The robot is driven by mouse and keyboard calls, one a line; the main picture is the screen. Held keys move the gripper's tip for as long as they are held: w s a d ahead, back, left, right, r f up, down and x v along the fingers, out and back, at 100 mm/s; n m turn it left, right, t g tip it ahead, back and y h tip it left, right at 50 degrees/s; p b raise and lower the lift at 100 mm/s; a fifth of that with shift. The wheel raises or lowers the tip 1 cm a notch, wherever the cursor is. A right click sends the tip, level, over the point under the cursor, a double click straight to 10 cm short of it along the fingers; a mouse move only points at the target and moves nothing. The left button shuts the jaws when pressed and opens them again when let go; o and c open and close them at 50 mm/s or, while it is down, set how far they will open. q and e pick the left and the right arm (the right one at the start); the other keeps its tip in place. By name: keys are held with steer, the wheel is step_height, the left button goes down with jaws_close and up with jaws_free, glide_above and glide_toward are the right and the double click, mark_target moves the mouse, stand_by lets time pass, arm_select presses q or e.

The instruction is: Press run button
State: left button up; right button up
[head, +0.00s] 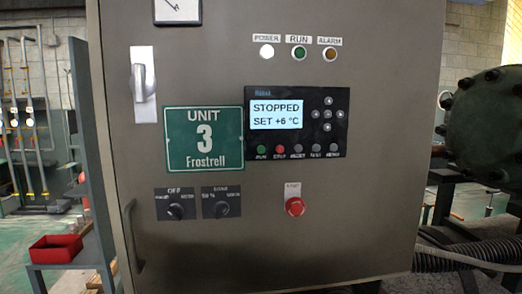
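The controller panel (340,100) is on the front of a grey cabinet. Its display (277,114) reads "STOPPED" and "SET +6 °C". The green run button (262,150) is at the left end of the button row under the display, beside a red stop button (280,149). Several grey buttons continue the row to the right. A green RUN lamp (299,53) sits above the panel, between a white POWER lamp (266,52) and an amber ALARM lamp (330,54). Nothing covers the run button. Neither of my grippers is in view.
A red mushroom button (295,206) sticks out below the panel. Two rotary switches (175,212) are at lower left and a lever switch (140,84) at upper left. A cabinet handle (132,236) is at the left edge. Dark machinery (486,125) and hoses (475,252) stand right.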

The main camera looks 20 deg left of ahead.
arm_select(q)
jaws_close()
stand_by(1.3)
